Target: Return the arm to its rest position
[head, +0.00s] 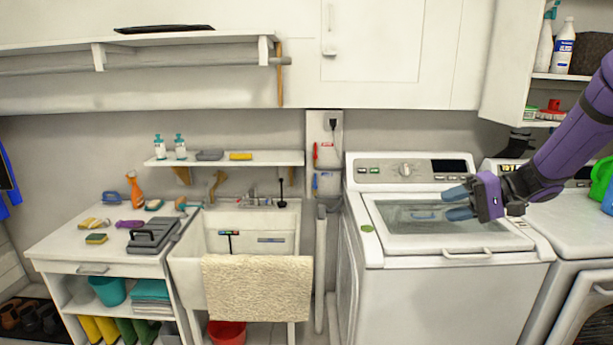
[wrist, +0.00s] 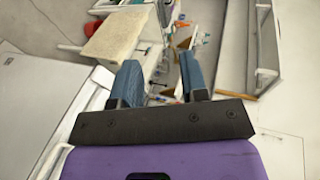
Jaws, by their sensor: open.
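My gripper (head: 457,203) is at the end of my purple arm, which reaches in from the right in the head view. Its two blue fingers are apart, with nothing between them. It is in front of or above the lid of the white washing machine (head: 385,258); I cannot tell the exact gap. In the wrist view, the gripper's fingers (wrist: 157,82) show spread and empty, pointing toward the sink area, with the cream towel (wrist: 118,37) beyond them.
A sink (head: 185,250) with a towel over its front stands left of the washer. A counter (head: 62,246) with cleaning items is further left. A second machine (head: 570,232) and an upper shelf (head: 560,77) with bottles are close to my arm at the right.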

